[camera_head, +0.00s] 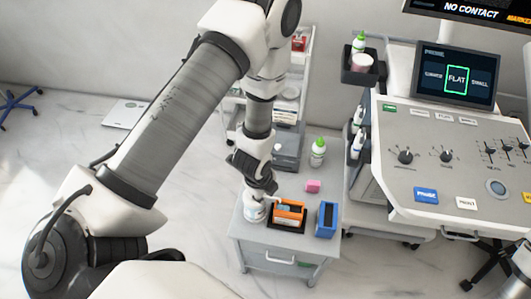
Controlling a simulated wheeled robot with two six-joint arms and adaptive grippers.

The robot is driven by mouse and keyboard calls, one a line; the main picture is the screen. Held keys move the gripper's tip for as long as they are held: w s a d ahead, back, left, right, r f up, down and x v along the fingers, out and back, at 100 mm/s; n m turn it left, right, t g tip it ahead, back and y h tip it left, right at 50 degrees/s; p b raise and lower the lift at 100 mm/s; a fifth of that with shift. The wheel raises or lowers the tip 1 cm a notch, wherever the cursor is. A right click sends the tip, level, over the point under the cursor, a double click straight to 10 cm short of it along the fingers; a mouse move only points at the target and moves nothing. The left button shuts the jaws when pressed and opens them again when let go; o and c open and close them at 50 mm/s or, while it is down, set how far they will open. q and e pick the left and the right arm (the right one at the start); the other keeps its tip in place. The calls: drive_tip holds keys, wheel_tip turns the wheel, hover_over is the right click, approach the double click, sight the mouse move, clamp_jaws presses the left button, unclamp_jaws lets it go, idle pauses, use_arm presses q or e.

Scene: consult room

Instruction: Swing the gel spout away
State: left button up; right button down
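A white round pump bottle (254,208), which looks like the gel bottle, stands at the left edge of the small grey cabinet (285,246). My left gripper (262,190) comes down from above and is right over the bottle's top, at or very near it. The gripper's dark body hides most of the pump head, so I cannot make out clearly which way the spout points. The fingers are too small and covered to tell whether they are open or shut, or whether they touch the spout. My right gripper is not in view.
An orange box (290,212) stands close right of the bottle, with a blue box (326,219) beyond it. The ultrasound console (447,160) fills the right side. Floor left of the cabinet is clear.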

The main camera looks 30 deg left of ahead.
use_arm(q)
drive_tip(key=shift+f, duration=0.1)
wheel_tip(320, 180, up, 12)
drive_tip(key=s, duration=0.2)
drive_tip(key=shift+s+a, duration=0.15)
drive_tip(key=shift+f, duration=0.1)
idle(0.4)
